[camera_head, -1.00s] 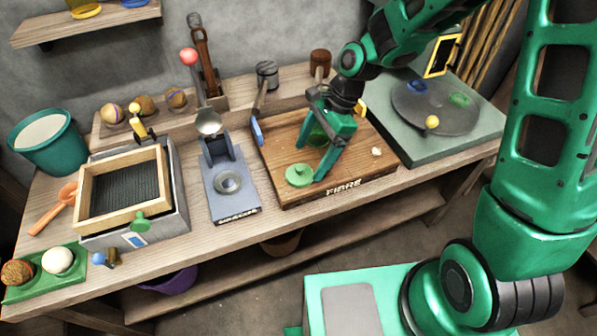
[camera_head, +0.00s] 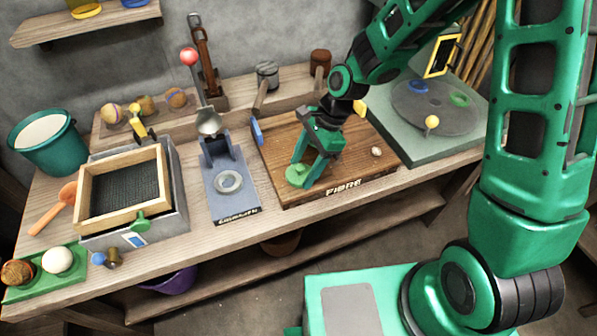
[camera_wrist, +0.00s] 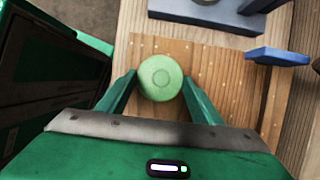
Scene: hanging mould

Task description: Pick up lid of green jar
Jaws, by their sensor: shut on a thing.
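The round green lid (camera_head: 297,174) is at the front left of the brown wooden board (camera_head: 350,182). In the wrist view the lid (camera_wrist: 160,78) sits between my two fingertips, its round top facing the camera. My gripper (camera_head: 304,174) points down at the board and is shut on the lid, one finger on each side. I cannot tell whether the lid is clear of the board. The green jar cannot be made out; my gripper covers the middle of the board.
A grey-blue stand with a ring (camera_head: 229,182) is left of the board, with a blue-tipped tool (camera_head: 257,131) between. A small pale ball (camera_head: 376,151) lies on the board's right. A green-grey slab with a turntable (camera_head: 436,107) stands further right.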

